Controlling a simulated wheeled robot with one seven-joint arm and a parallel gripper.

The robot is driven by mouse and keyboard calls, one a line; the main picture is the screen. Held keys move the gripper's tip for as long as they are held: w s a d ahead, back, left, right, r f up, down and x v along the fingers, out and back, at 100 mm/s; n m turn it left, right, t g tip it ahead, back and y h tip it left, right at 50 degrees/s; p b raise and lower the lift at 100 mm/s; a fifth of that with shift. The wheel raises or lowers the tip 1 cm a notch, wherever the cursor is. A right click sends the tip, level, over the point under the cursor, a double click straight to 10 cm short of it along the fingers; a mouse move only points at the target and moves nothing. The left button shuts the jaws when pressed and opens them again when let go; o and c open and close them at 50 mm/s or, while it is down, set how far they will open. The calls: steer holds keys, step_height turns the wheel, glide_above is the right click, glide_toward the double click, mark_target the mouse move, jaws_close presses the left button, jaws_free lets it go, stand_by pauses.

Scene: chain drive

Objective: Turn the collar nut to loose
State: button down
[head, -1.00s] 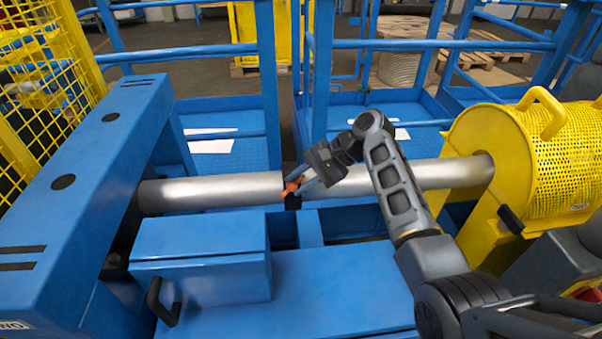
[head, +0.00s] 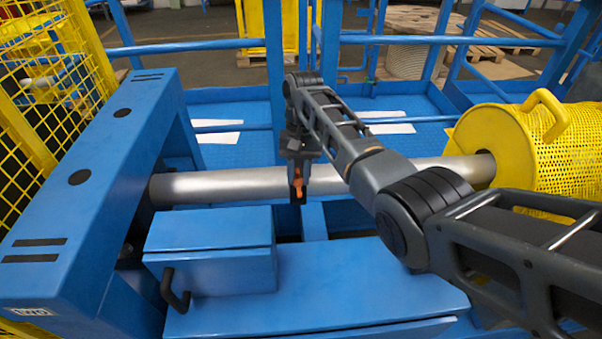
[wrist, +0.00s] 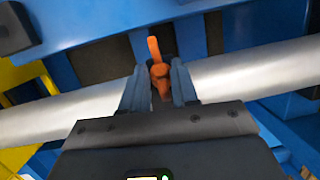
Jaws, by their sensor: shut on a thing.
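A small orange part (head: 298,183), which I take to be the collar nut or its handle, sits at the middle of the silver shaft (head: 220,186). In the wrist view the orange part (wrist: 157,70) stands between my two grey-blue fingers, with its narrow end pointing beyond them across the shaft (wrist: 255,70). My gripper (head: 297,182) reaches down to the shaft and is shut on the orange part; it also shows in the wrist view (wrist: 159,88). The collar around the shaft is mostly hidden by the gripper.
A blue frame (head: 85,190) stands at the left end of the shaft and a yellow mesh guard (head: 565,150) at the right. A blue box (head: 208,255) with a black handle (head: 174,290) lies in front. Blue rails (head: 400,40) run behind.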

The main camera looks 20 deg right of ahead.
steer(key=h, duration=0.1)
steer(key=n+h, duration=0.1)
steer(key=n+g+h, duration=0.1)
steer(key=shift+w+a+f+b, duration=0.1)
steer(key=shift+a+f+b, duration=0.15)
steer(key=shift+a+b, duration=0.15)
steer(key=n+h, duration=0.1)
steer(key=h, duration=0.1)
steer(key=n+h+b, duration=0.1)
steer(key=n+h, duration=0.1)
steer(key=shift+a+f, duration=0.1)
steer(key=shift+a, duration=0.3)
steer(key=n+h, duration=0.2)
steer(key=h, duration=0.1)
steer(key=shift+a+f+n+t+b, duration=0.15)
steer(key=shift+a+n+t+b, duration=0.05)
steer(key=shift+n+t+b, duration=0.15)
steer(key=shift+s+a+f+n+t+h, duration=0.15)
steer(key=shift+n+t+h, duration=0.2)
steer(key=shift+n+h, duration=0.3)
steer(key=shift+s+n+t+h, duration=0.1)
steer(key=shift+n+t+h, duration=0.2)
steer(key=shift+n+h, duration=0.3)
steer(key=c, duration=1.1)
jaws_free()
steer(key=shift+a, duration=0.1)
